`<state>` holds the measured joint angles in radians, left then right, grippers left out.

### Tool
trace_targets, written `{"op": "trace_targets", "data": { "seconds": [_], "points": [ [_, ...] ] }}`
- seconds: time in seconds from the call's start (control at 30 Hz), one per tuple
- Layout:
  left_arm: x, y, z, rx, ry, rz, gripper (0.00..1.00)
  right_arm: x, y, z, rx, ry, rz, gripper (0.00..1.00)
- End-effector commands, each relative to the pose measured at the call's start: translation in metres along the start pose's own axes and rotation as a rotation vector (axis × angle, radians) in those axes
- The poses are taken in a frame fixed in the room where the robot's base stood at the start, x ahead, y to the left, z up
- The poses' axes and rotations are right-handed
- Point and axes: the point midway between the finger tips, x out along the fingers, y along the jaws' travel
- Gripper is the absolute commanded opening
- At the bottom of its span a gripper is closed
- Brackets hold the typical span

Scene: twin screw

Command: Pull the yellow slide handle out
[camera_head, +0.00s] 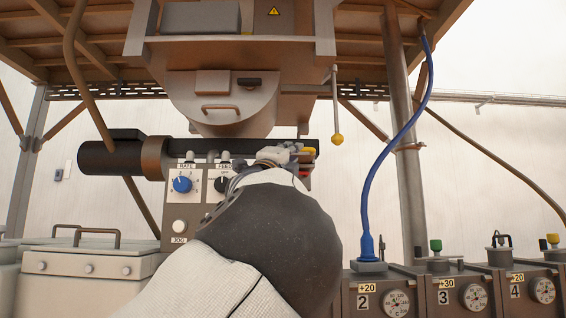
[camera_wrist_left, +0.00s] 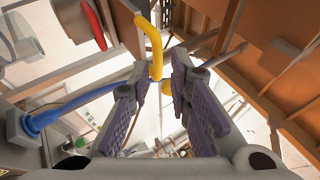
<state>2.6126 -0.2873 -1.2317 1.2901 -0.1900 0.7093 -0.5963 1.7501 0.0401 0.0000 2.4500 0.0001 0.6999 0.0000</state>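The yellow slide handle (camera_head: 308,150) shows as a small yellow piece at the right end of the dark horizontal barrel, partly hidden by my left gripper. In the left wrist view the handle (camera_wrist_left: 155,45) is a curved yellow bar. Its lower end lies in the gap between the fingertips of my left gripper (camera_wrist_left: 160,72). The fingers with purple pads stand apart, and I cannot tell whether either touches the handle. In the head view my left gripper (camera_head: 285,153) is at the barrel's end, mostly hidden by its own wrist. My right gripper is out of view.
A rod with a yellow ball (camera_head: 337,139) hangs just right of the handle. A red part (camera_wrist_left: 92,22) is close by in the wrist view. A control panel with a blue knob (camera_head: 182,184) is left. A blue hose (camera_head: 373,180) runs down at right.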

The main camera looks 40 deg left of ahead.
Motion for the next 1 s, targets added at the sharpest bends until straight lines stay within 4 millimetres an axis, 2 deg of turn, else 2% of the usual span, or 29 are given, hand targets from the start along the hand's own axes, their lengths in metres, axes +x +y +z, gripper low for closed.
{"op": "trace_targets", "data": {
  "seconds": [0.2,0.3,0.5,0.9,0.97,1.0],
  "points": [
    [-0.049,-0.001,0.001,-0.003,-0.003,-0.001,0.18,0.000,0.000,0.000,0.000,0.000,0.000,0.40],
    [-0.059,-0.001,0.004,-0.006,-0.007,-0.002,0.18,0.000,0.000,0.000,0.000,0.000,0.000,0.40],
    [-0.068,0.000,0.000,0.000,0.000,0.000,0.18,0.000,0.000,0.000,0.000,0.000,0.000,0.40],
    [-0.068,0.001,0.000,0.000,0.000,0.003,0.18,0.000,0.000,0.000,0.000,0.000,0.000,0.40],
    [-0.069,0.013,-0.002,-0.014,0.000,0.022,0.18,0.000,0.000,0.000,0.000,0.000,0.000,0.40],
    [-0.070,0.030,-0.005,-0.035,0.001,0.052,0.18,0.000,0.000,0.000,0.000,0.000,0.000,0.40]
  ]
}}
